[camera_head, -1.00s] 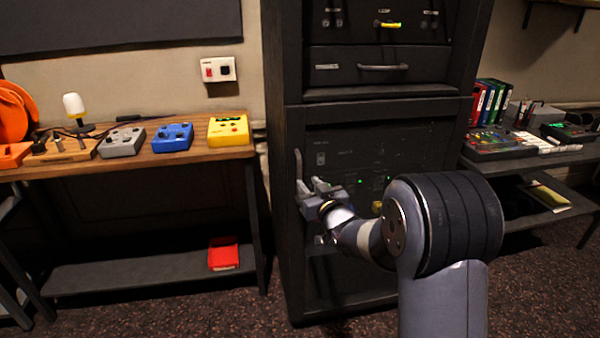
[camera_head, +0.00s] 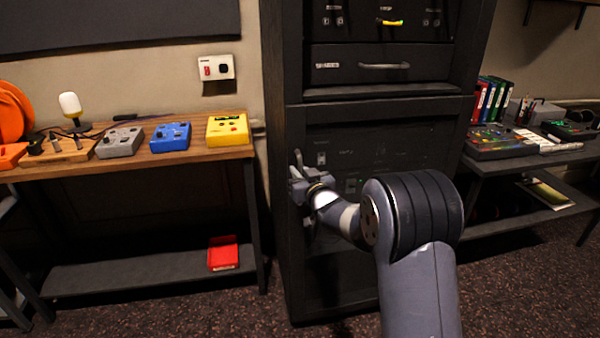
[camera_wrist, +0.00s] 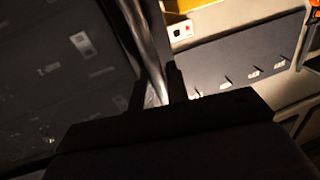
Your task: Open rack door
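The rack door (camera_head: 400,145) is the dark lower front of the black rack and looks closed. Its upright grey handle (camera_head: 298,158) is at the door's left edge. My gripper (camera_head: 297,181) is at the lower part of this handle. In the wrist view my two dark fingers (camera_wrist: 156,92) stand apart, with the pale handle (camera_wrist: 152,60) showing between them. I see no clear grip on it. The door's dark face (camera_wrist: 60,70) fills the left of the wrist view. My forearm hides part of the door in the head view.
Above the door is a drawer (camera_head: 345,75) with a horizontal handle. A wooden table (camera_head: 90,163) with several coloured boxes stands left of the rack. A dark desk (camera_head: 530,160) with a mixer (camera_head: 500,142) stands to the right. The floor in front is open.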

